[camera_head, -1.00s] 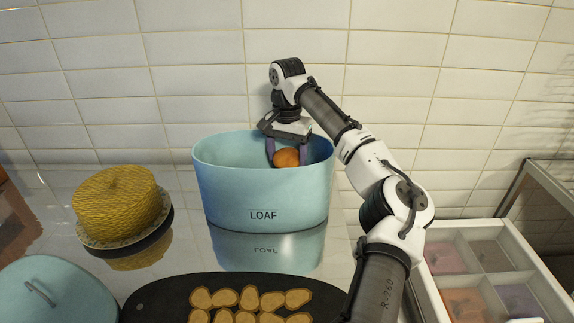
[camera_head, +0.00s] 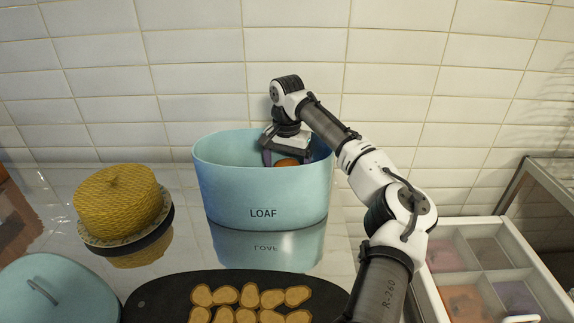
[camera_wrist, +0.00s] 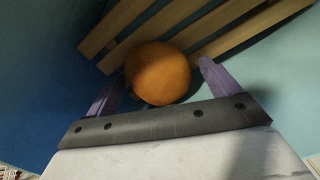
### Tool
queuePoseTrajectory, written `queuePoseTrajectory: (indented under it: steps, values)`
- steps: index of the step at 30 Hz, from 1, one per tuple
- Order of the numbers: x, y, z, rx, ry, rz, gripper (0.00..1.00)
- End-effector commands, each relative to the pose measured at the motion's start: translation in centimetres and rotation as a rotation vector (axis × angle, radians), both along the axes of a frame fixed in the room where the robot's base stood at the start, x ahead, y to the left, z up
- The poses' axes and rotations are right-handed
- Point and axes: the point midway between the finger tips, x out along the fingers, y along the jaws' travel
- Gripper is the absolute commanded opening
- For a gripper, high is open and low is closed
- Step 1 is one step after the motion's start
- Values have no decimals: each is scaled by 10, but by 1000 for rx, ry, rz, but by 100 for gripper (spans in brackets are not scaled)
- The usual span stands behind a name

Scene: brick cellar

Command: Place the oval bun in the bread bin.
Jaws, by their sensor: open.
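The oval bun (camera_head: 286,162) is orange-brown and sits inside the bread bin (camera_head: 262,198), a light blue oval tub marked LOAF. Only the bun's top shows above the bin's front rim in the head view. My gripper (camera_head: 287,156) reaches down into the bin, and its purple fingers are open on either side of the bun. In the wrist view the bun (camera_wrist: 158,73) lies between the spread fingers, over wooden slats (camera_wrist: 200,30) inside the blue walls. I cannot tell whether the bun touches the slats.
A blue lid (camera_head: 58,290) with a handle lies at front left. A yellow mesh-covered round thing (camera_head: 118,203) stands on a plate at left. A dark board (camera_head: 165,296) with several bread slices is in front. A white divided tray (camera_head: 440,283) is at right. Tiled wall behind.

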Motion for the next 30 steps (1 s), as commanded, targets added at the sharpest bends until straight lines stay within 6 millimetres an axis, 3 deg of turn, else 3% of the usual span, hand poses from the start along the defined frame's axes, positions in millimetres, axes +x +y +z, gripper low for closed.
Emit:
queuePoseTrajectory:
  steps: [5, 8, 21, 30]
  values:
    - [0, 0, 4, 0, -1, 0, 88]
    - [1, 1, 17, 1, -3, 1, 88]
    - [0, 0, 108, -3, -1, -2, 88]
    - [0, 0, 123, -1, 1, 0, 88]
